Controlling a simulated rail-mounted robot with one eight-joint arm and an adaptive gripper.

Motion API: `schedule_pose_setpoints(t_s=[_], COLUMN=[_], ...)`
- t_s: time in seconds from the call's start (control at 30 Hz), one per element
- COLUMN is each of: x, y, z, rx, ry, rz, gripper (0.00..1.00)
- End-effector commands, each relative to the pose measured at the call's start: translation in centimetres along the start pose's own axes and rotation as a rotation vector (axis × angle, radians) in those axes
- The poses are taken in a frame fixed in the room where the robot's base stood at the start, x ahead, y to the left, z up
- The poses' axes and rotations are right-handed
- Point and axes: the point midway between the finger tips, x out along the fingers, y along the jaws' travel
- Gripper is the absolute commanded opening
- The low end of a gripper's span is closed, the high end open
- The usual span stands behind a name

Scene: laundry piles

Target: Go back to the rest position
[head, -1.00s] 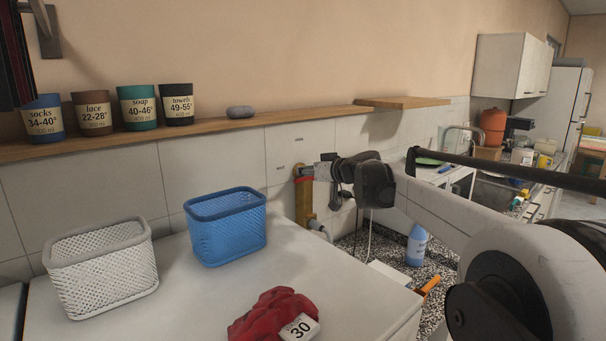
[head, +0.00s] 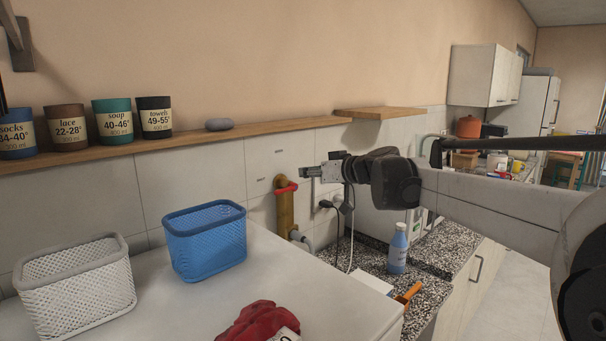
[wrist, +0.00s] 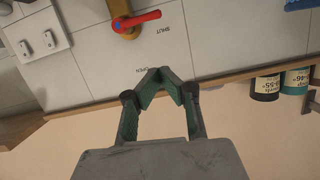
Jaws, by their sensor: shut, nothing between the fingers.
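My gripper (head: 306,173) is in the middle of the head view, in front of the tiled wall. Its fingers point left, a little above and right of the brass pipe with a red valve handle (head: 287,188). In the wrist view, which is upside down, the two green-padded fingers (wrist: 162,72) meet at their tips, with nothing between them. The red handle (wrist: 137,20) shows beyond them, apart from the fingers, with the words SHUT and OPEN on the tiles.
A white basket (head: 75,290), a blue basket (head: 207,245) and red cloth (head: 258,325) sit on the white top. Labelled cups (head: 112,122) and a grey stone-like object (head: 219,124) line the shelf (head: 200,136). A blue bottle (head: 398,250) stands on the speckled counter (head: 375,272).

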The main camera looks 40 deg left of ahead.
Motion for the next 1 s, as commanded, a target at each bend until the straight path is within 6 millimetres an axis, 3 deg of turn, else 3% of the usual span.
schedule_pose_setpoints(t_s=[0.47, 0.57, 0.67, 0.77, 1.0], x=[0.0, -0.8, -3.2, -7.3, -18.8], y=[0.0, 0.2, 0.8, 1.7, 2.7], z=[0.0, 0.0, 0.3, 0.9, 4.0], rx=[0.000, 0.005, 0.021, 0.050, 0.147], ry=[0.000, -0.007, -0.030, -0.070, -0.180], rz=[0.000, 0.009, 0.035, 0.080, 0.220], gripper=[0.00, 0.00, 0.00, 0.00, 0.00])
